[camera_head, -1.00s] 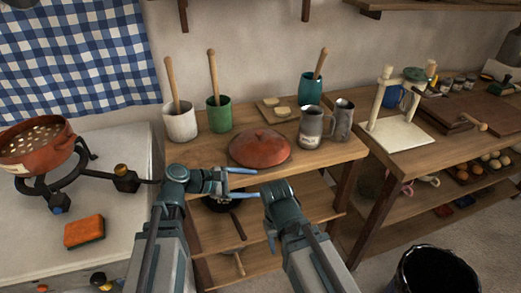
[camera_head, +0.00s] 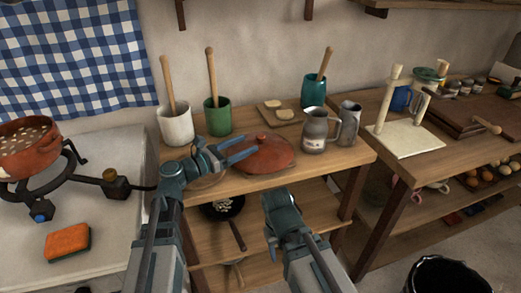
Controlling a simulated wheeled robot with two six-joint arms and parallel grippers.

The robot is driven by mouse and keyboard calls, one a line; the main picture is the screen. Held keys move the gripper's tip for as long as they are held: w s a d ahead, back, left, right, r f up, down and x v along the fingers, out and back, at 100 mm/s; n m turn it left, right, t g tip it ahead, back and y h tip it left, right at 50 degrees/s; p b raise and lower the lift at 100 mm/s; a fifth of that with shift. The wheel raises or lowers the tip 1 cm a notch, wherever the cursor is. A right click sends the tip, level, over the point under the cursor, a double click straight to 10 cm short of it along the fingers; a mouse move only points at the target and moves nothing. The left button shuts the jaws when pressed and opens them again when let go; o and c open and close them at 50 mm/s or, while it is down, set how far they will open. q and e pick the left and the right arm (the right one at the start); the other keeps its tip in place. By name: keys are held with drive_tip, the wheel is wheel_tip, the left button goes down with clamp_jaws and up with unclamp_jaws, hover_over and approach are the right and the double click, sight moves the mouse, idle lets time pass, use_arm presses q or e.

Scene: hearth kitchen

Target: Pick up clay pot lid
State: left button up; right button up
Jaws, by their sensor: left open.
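The clay pot lid (camera_head: 272,158) is a reddish-brown dome with a small knob on top. It lies on the wooden table in the middle of the view. My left gripper (camera_head: 250,147) is open at the lid's left side, and its two blue fingers point right toward it. The fingertips overlap the lid's left edge in the picture; I cannot tell whether they touch it. My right gripper (camera_head: 271,243) is lower, in front of the table and apart from the lid. Its fingers are mostly hidden by its own body.
White (camera_head: 176,126) and green (camera_head: 217,117) utensil cups stand behind my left gripper. A metal mug (camera_head: 314,132) stands close to the lid's right. A small board (camera_head: 280,112) and a teal cup (camera_head: 314,91) are behind. A pan (camera_head: 222,208) sits on the shelf below.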

sight(257, 138)
use_arm(q)
drive_tip(key=shift+x, duration=0.8)
drive_tip(key=shift+d, duration=0.1)
drive_tip(key=x, duration=0.5)
drive_tip(key=shift+w+r, duration=0.15)
clamp_jaws()
idle(0.7)
